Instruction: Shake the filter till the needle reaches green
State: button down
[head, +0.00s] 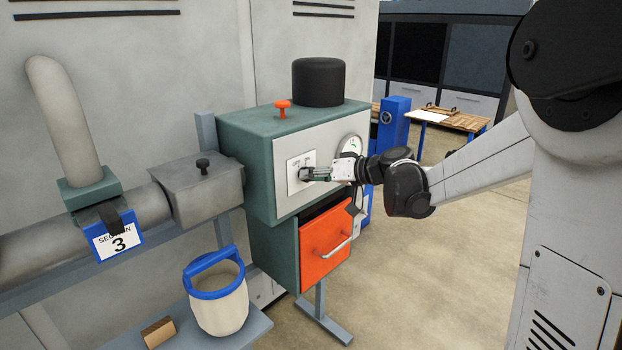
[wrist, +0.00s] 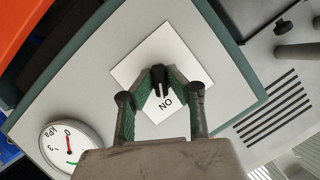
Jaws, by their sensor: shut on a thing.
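The filter unit is a green-grey box (head: 244,168) with a pale front panel and a black cylinder (head: 318,82) on top. A white switch plate (head: 294,178) is on its front; in the wrist view it reads "ON" beside a black knob (wrist: 158,82). My gripper (head: 312,174) is at the plate, and in the wrist view its fingers (wrist: 158,76) are shut on the black knob. A round kPa gauge (wrist: 68,148) shows a short red needle near 0, apart from its green arc. In the head view the gauge (head: 350,146) is partly hidden by my wrist.
An orange-red knob (head: 283,106) stands on top. A white bucket (head: 221,308) with a blue handle and a brown block (head: 159,332) are on a low shelf. Floor to the right is clear.

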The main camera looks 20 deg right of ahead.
dwell(0.4)
jog(key=c, duration=1.7)
grip_release()
jog(key=v, duration=1.2)
